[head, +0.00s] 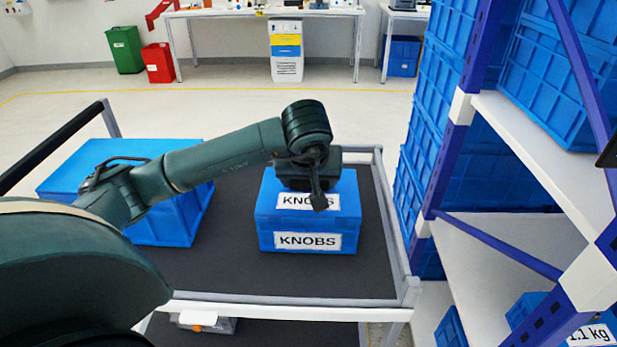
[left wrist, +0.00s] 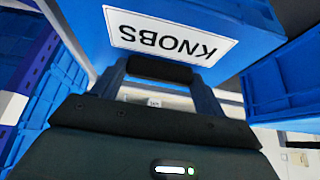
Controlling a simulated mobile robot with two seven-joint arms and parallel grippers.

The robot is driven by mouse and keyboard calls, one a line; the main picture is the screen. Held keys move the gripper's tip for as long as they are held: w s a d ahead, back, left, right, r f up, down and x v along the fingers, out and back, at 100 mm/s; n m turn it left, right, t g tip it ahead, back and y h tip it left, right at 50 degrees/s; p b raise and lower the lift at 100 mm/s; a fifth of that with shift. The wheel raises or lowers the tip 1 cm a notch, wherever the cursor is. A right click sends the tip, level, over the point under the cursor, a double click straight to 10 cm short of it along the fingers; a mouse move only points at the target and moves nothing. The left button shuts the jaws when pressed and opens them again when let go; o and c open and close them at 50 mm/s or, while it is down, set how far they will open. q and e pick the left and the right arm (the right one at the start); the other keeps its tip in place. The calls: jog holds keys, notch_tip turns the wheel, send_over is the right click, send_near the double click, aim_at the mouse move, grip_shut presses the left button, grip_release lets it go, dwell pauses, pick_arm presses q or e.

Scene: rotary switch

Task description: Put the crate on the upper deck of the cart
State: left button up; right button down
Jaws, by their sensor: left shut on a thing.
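The blue crate (head: 310,218) with KNOBS labels on its lid and front is at the right side of the cart's black upper deck (head: 225,270). It looks upright; whether its base touches the deck is hard to tell. My left gripper (head: 308,184) is over the top of the crate and shut on it. In the left wrist view the crate (left wrist: 235,22) fills the top, with its KNOBS label upside down, and the gripper's fingers (left wrist: 160,75) meet it below the label. My right gripper does not show.
Another blue crate (head: 190,215) stands on the deck's left side, partly behind my left arm. The cart's grey rail (head: 392,225) borders the deck on the right. A rack with blue uprights (head: 450,150) and white shelves (head: 525,130) stands close on the right. The deck's front middle is clear.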

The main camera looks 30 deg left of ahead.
pick_arm(q)
jog(key=shift+f, duration=0.15)
jog(key=o, duration=1.7)
jog(key=shift+o, duration=0.2)
jog(key=shift+r, duration=0.3)
jog(key=p+v, duration=0.1)
jog(key=v, duration=1)
jog(key=shift+s+r+p, duration=0.25)
jog(key=shift+r+p, duration=0.05)
jog(key=shift+p, duration=0.05)
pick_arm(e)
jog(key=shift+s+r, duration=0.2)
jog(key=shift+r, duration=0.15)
